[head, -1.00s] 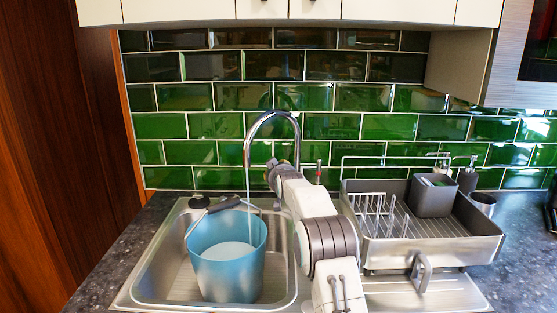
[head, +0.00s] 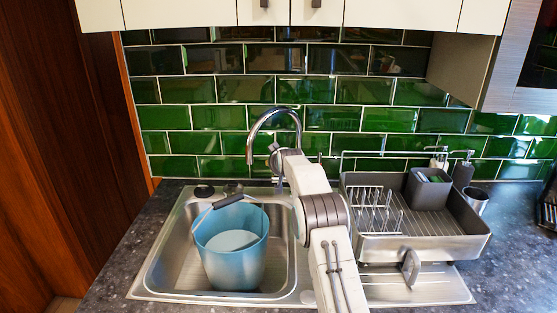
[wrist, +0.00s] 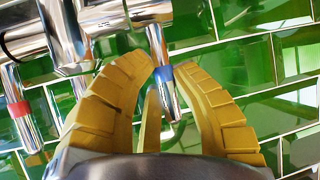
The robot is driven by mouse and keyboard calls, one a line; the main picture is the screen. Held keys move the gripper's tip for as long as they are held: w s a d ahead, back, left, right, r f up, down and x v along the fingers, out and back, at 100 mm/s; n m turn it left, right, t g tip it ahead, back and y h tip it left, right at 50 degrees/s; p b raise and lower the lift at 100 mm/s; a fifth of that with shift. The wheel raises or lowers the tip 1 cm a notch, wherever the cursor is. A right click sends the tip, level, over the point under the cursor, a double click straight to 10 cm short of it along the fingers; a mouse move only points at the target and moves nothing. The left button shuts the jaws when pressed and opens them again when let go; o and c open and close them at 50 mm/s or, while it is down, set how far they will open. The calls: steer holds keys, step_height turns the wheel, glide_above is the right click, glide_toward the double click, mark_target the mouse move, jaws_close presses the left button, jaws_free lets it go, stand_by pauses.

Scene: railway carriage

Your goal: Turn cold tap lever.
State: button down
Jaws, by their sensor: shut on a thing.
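The cold tap lever (wrist: 163,88) is a chrome rod with a blue band in the wrist view. My gripper (wrist: 163,68) has its yellow ribbed fingers closed around this lever, one on each side. The hot lever (wrist: 20,115), with a red band, hangs apart to the left. The chrome tap (head: 272,110) arches over the sink in the head view, with no stream visible below its spout. My arm hides the levers and most of my gripper in that view.
A blue bucket (head: 224,262) with pale water stands in the steel sink (head: 167,272). A dish rack (head: 440,243) with a grey caddy (head: 428,190) stands right of my arm. Green tiles (head: 386,120) cover the wall close behind the tap.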

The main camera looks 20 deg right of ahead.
steer(key=shift+a+r, duration=0.1)
stand_by(0.3)
steer(key=c, duration=1)
jaws_free()
steer(key=shift+w, duration=0.1)
steer(key=shift+v, duration=5.95)
